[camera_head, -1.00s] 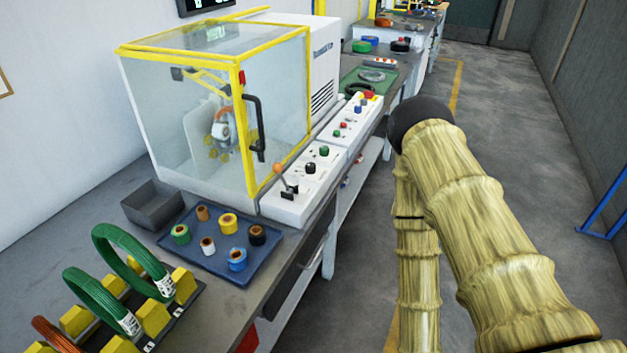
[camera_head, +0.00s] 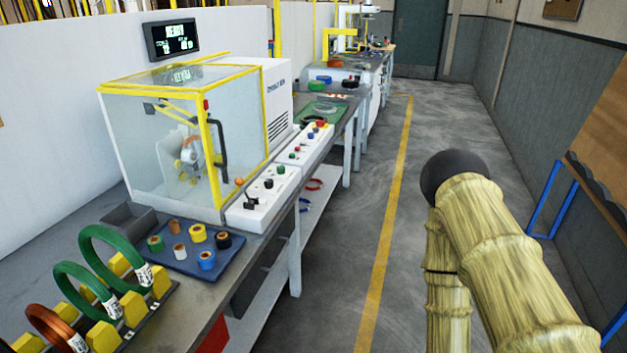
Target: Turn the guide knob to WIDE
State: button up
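The wrapping machine (camera_head: 190,150) stands on the bench at the left, with a clear guard box in a yellow frame. The white control panel (camera_head: 262,203) at its front foot carries a lever with an orange ball (camera_head: 239,181), a black knob (camera_head: 268,184) and a green knob (camera_head: 281,170). My gripper is not in view; only my arm shows at the right, apart from the panels.
A blue tray (camera_head: 180,261) holds several tape rolls. Green coils (camera_head: 84,238) and a copper coil (camera_head: 50,325) stand in a rack at the front left. A display (camera_head: 171,39) hangs behind the machine. The floor (camera_head: 345,230) right of the bench is clear; a blue frame (camera_head: 561,212) stands at the right.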

aim_at(268, 183)
jog(key=z, duration=1.4)
jog(key=i, duration=1)
jog(key=u, duration=3)
